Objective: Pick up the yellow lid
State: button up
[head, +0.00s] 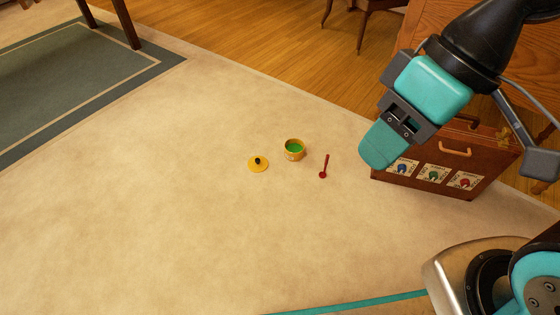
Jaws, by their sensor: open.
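The yellow lid (258,164) lies flat on the beige carpet near the middle of the head view, with a dark knob on top. A small yellow pot (294,150) with a green inside stands just to its right, apart from it. My gripper (383,145) is in the air at the right, well away from the lid, and appears in front of the brown case. It is open, with nothing seen between its fingers; one teal finger shows clearly and the other is mostly hidden.
A small red spoon (324,167) lies right of the pot. A brown case (481,160) with pictured cards stands behind my gripper. A green-grey rug (70,85) and dark furniture legs are at the upper left. The carpet (170,215) left of and in front of the lid is clear.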

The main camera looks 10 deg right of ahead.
aim_at(257, 163)
jog(key=z, duration=1.55)
jog(key=i, duration=1.4)
jog(key=u, duration=3.15)
jog(key=i, duration=0.5)
jog(key=z, duration=0.05)
